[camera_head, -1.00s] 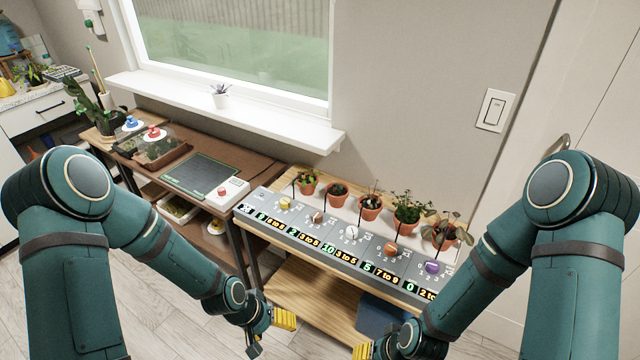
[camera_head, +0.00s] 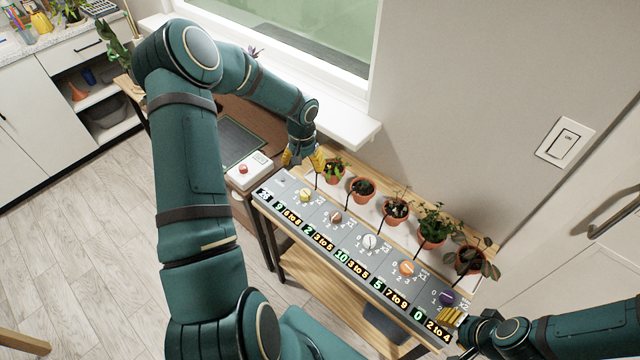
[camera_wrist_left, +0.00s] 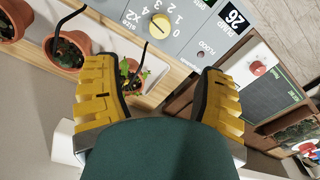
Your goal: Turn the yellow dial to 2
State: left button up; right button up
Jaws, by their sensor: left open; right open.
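The yellow dial (camera_head: 304,195) sits at the left end of the grey control panel (camera_head: 322,224), with numbers printed around it. It also shows in the left wrist view (camera_wrist_left: 160,25), beyond the fingers, with a scale of 0 to 4 beside it. My left gripper (camera_head: 303,158) is open and empty, above the panel's back left corner near the leftmost pot, apart from the dial. Its yellow fingers (camera_wrist_left: 157,95) stand wide apart in the left wrist view. My right gripper (camera_head: 452,318) is open at the panel's right end, near the purple dial (camera_head: 449,298).
Several potted plants (camera_head: 363,189) stand on the shelf behind the panel, with thin black tubes close by. Brown (camera_head: 336,217), white (camera_head: 370,242) and orange (camera_head: 406,268) dials follow along the panel. A white box with a red button (camera_head: 243,170) stands to the left. The windowsill (camera_head: 340,128) juts out behind.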

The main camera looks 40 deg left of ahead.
aim_at(305, 192)
pick_arm(q)
notch_tip(305, 192, down, 13)
jog(key=shift+s+f, duration=0.15)
jog(key=shift+f, duration=0.05)
dwell(0.3)
grip_shut()
